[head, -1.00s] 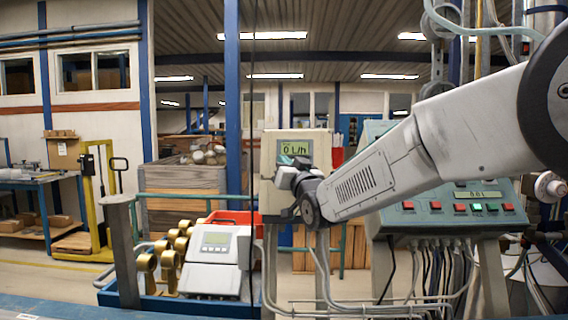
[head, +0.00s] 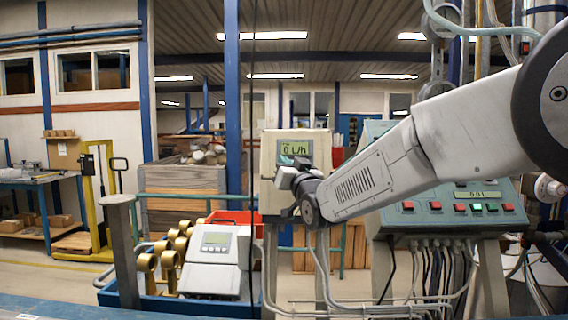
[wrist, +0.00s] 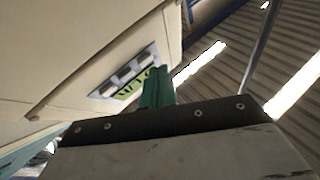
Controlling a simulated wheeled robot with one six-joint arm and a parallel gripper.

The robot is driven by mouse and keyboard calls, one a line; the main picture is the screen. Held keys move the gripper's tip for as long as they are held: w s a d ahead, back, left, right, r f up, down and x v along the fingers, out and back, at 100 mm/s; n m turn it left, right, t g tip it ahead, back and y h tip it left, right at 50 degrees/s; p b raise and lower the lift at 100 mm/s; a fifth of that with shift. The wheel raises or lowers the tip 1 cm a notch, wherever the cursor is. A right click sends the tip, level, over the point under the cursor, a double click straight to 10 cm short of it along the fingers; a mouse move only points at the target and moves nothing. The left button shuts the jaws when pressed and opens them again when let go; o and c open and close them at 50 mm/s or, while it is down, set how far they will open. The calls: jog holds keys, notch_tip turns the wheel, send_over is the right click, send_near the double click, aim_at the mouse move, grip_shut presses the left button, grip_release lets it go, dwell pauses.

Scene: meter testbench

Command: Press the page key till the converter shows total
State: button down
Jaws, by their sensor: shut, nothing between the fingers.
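The converter (head: 268,150) is a beige box with a lit green display (head: 295,148) reading 0 L/h. My gripper (head: 301,162) is in front of its lower face, just below the display, and hides the keys in the head view. In the wrist view the converter's beige housing (wrist: 80,50) fills the upper left, with a row of grey keys (wrist: 130,68) and part of the green display. The green fingers of my gripper (wrist: 158,75) are closed together beside the right end of that row. I cannot tell whether they touch a key.
A panel with coloured buttons (head: 436,206) stands right of the converter, behind my arm. A grey meter unit (head: 215,262) and brass fittings lie in a blue tray at the lower left. Cables hang below the panel.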

jog(key=shift+w+f, duration=0.2)
jog(key=shift+w, duration=0.35)
dwell(0.6)
jog(key=shift+s, duration=0.15)
jog(key=shift+s+r, duration=0.25)
jog(key=shift+s, duration=0.35)
jog(key=shift+s+a+r, duration=0.1)
jog(key=shift+s+r, duration=0.2)
jog(key=shift+s, duration=0.5)
jog(key=shift+s+d+r, duration=0.1)
jog(key=shift+s+r, duration=0.15)
jog(key=shift+s, duration=0.55)
jog(key=shift+s+a+r, duration=0.1)
jog(key=shift+s+r, duration=0.2)
jog(key=shift+s, duration=0.5)
jog(key=shift+s+r, duration=0.2)
jog(key=shift+s, duration=0.4)
